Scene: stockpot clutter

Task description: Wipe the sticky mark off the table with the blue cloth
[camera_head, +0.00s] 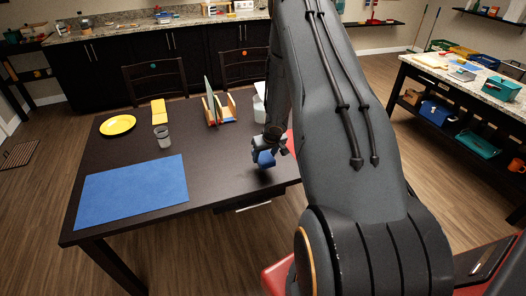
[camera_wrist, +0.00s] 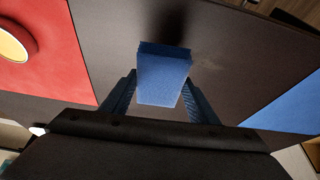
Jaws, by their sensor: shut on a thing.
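My gripper (camera_head: 268,147) is over the right part of the dark table (camera_head: 225,163), near its front edge. It is shut on the blue cloth (camera_head: 264,159), which looks like a thick folded block. In the wrist view the cloth (camera_wrist: 163,78) sits between the two fingers of my gripper (camera_wrist: 160,88), with its end sticking out past them. A dark shadow lies on the table beyond the cloth. I cannot tell whether the cloth touches the tabletop. I cannot make out the sticky mark clearly in either view; my arm hides part of the table's right side.
A blue mat (camera_head: 130,190) covers the table's front left. A yellow plate (camera_head: 118,125), a yellow block (camera_head: 158,111), a grey cup (camera_head: 163,136) and a wooden rack (camera_head: 229,110) stand farther back. In the wrist view, a red mat (camera_wrist: 62,62) bears a yellow dish (camera_wrist: 12,45).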

